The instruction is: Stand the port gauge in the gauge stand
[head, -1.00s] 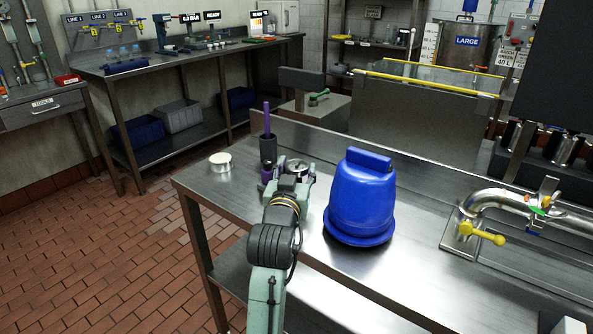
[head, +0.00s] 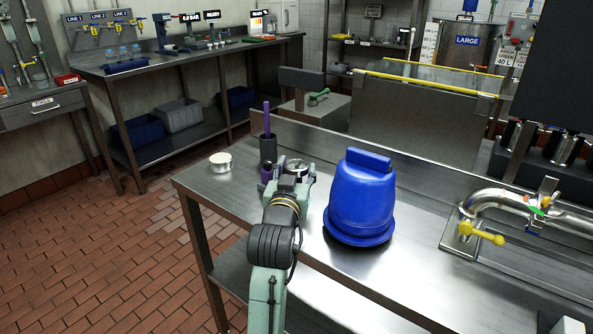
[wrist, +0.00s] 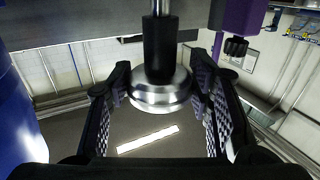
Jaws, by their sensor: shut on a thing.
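The port gauge looks to be the piece with a round silver head, black collar and steel stem (wrist: 160,90) between my fingers. Its silver head also shows in the head view (head: 297,166). My gripper (head: 287,180) is shut on this head, low over the left part of the steel table. In the wrist view, the fingers (wrist: 160,92) lie on both sides of it; the stem's far end is cut off. A purple block (wrist: 241,14) with a black knob is close beside it. I cannot tell which thing is the gauge stand.
A black cup (head: 268,149) with a purple rod stands just left of my gripper. A round white pot (head: 220,162) is near the table's left edge. A large blue bucket-shaped thing (head: 360,200) stands close on the right. A steel pipe with a yellow handle (head: 482,234) is farther right.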

